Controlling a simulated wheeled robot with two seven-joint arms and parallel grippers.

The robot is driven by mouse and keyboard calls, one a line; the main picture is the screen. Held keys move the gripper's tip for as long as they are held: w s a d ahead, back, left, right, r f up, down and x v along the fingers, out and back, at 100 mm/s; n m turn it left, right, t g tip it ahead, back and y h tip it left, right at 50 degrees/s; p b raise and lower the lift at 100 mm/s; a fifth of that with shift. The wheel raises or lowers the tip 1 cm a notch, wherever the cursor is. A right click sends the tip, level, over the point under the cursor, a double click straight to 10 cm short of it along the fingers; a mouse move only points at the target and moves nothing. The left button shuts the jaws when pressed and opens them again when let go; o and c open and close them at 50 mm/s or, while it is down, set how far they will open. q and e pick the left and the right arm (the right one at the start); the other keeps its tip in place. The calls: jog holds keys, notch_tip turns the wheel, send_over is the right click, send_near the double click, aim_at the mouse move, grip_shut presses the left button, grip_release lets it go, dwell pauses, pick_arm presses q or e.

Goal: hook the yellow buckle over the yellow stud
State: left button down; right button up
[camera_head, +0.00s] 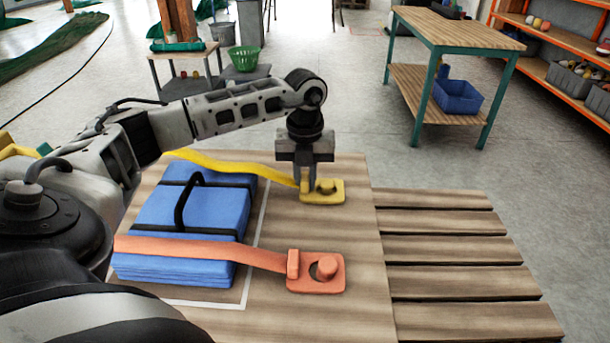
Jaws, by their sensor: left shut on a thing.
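The yellow strap (240,168) runs across the far end of a blue folded bundle (195,208) to the yellow buckle (335,195), a flat plate with a dark opening. My left gripper (317,188) points straight down and is shut on the yellow buckle at its strap side. The yellow stud cannot be made out clearly; it is at or under the buckle, partly hidden by the fingers. I cannot tell whether the buckle sits around it. My right gripper is not in view.
An orange strap (200,248) crosses the bundle's near end; its orange buckle (305,285) lies around an orange stud (327,266). A black handle (181,200) stands up from the bundle. Bare wooden board (350,235) lies between the buckles, with slats (455,252) to the right.

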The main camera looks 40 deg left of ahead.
pick_arm(q)
jog(key=c, duration=1.3)
grip_release()
jog(key=shift+r, duration=0.1)
notch_tip(320, 180, up, 16)
jog(key=shift+f+p, duration=0.1)
jog(key=shift+p, duration=0.55)
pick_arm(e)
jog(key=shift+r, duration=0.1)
